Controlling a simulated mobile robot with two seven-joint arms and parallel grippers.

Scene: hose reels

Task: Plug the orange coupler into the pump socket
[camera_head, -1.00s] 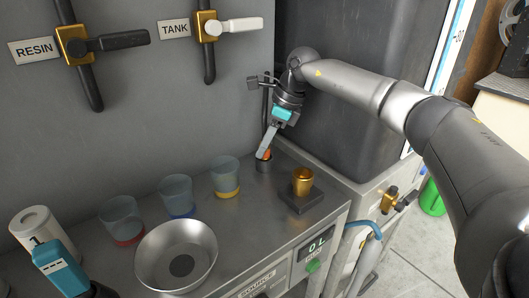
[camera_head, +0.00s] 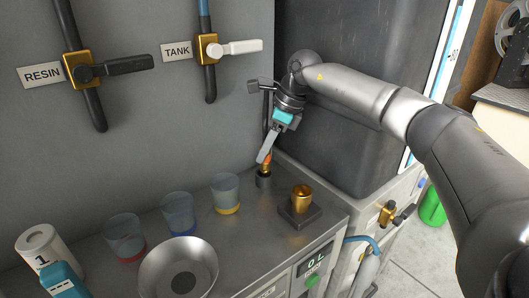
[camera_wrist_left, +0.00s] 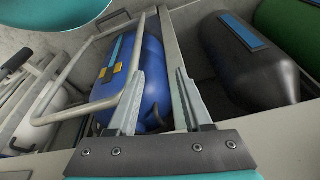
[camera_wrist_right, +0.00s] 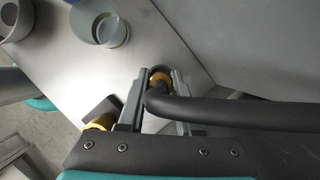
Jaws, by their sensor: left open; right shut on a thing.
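My right gripper (camera_head: 268,155) is shut on the orange coupler (camera_head: 267,158), which has a brass lower part. The coupler is upright, just above a dark round holder (camera_head: 264,182) on the steel counter. In the right wrist view the coupler (camera_wrist_right: 161,80) sits between the fingertips, with a black hose bending away to the right. A brass fitting (camera_head: 302,194) on a dark block (camera_head: 299,214) stands to the right of the holder; it may be the pump socket, but no label shows. My left gripper (camera_wrist_left: 157,75) is open and empty above a blue tank (camera_wrist_left: 150,80).
Several clear cups (camera_head: 225,192) and a metal bowl (camera_head: 178,272) stand left on the counter. The RESIN valve (camera_head: 82,70) and TANK valve (camera_head: 208,48) are on the grey wall. A large dark tank (camera_head: 355,110) rises behind the right arm. Counter between holder and block is bare.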

